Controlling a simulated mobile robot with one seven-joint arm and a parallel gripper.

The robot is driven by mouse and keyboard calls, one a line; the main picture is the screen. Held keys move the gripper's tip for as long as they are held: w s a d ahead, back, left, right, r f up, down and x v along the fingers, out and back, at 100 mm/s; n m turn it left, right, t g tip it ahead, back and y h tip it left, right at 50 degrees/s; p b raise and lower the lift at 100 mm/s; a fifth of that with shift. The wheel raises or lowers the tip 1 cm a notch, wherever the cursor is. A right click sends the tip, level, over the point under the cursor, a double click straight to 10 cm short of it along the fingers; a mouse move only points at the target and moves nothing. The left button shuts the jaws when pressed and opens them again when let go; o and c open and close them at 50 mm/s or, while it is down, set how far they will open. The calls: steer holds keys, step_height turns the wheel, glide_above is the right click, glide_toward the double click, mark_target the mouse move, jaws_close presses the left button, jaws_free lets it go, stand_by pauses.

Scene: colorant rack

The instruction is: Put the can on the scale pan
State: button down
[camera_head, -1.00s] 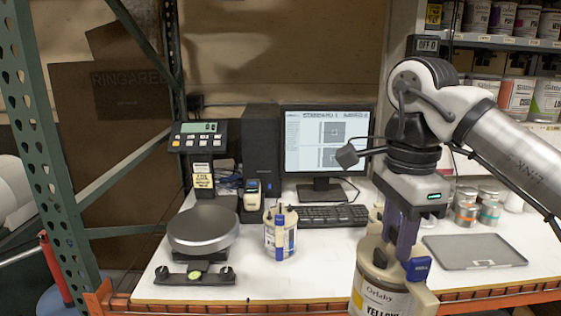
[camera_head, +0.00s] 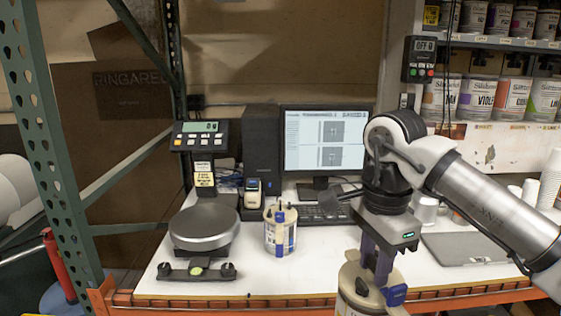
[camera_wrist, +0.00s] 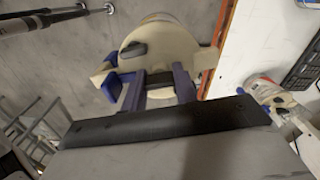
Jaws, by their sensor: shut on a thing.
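The can (camera_head: 352,308) is a cream-topped can at the bottom of the head view, its lower part cut off by the frame. My gripper (camera_head: 372,290) is shut on it and holds it in front of the table's front edge. In the wrist view the can's pale lid (camera_wrist: 160,50) shows beyond my gripper (camera_wrist: 150,88), over the floor beside the table edge. The scale pan (camera_head: 204,226) is a round grey disc at the table's left. It is bare and well to the left of my gripper.
A smaller labelled container (camera_head: 280,232) stands between the pan and my gripper. A scale display (camera_head: 198,136) stands behind the pan, with a keyboard (camera_head: 325,214) and monitor (camera_head: 325,142) at the back. A grey tray (camera_head: 465,248) lies right. An orange beam (camera_head: 200,300) edges the table.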

steer(key=w+a+f+n, duration=0.5)
steer(key=f, duration=1.3)
steer(key=w+a+f+n, duration=0.5)
steer(key=f, duration=1.4)
steer(key=w+a+f+n, duration=0.5)
steer(key=f, duration=1.3)
step_height(320, 180, down, 9)
steer(key=b, duration=1)
steer(key=s, duration=0.1)
steer(key=s+r, duration=0.1)
steer(key=s, duration=0.1)
steer(key=s+r, duration=0.1)
steer(key=shift+s, duration=0.2)
